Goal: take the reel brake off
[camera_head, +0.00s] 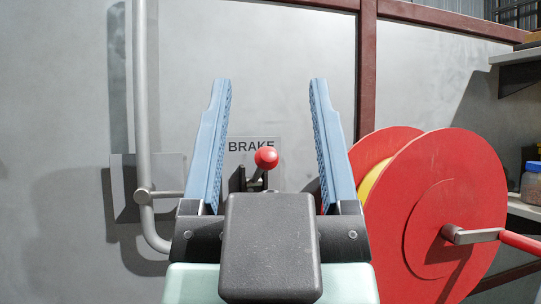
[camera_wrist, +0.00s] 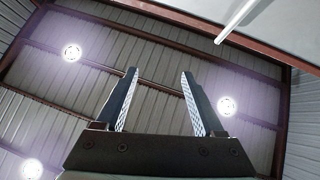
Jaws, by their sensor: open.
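The reel brake is a lever with a red ball knob (camera_head: 266,157) on a dark mount, in front of a sign (camera_head: 252,146) reading BRAKE on the grey wall. My gripper (camera_head: 268,85) is open, its two blue fingers pointing up in the head view. The red knob shows between the fingers, apart from both; how far behind them it is I cannot tell. My gripper's body hides the lower part of the lever. The red reel (camera_head: 432,205), with yellow cable on it, stands at the right. In the wrist view my gripper (camera_wrist: 157,75) is empty, with only the ceiling beyond.
A grey vertical pipe (camera_head: 141,100) bends in at the left of my gripper. A crank handle (camera_head: 475,236) sticks out from the reel at the right. Shelves with a jar (camera_head: 531,184) stand at the far right. Dark red beams (camera_head: 367,70) frame the wall.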

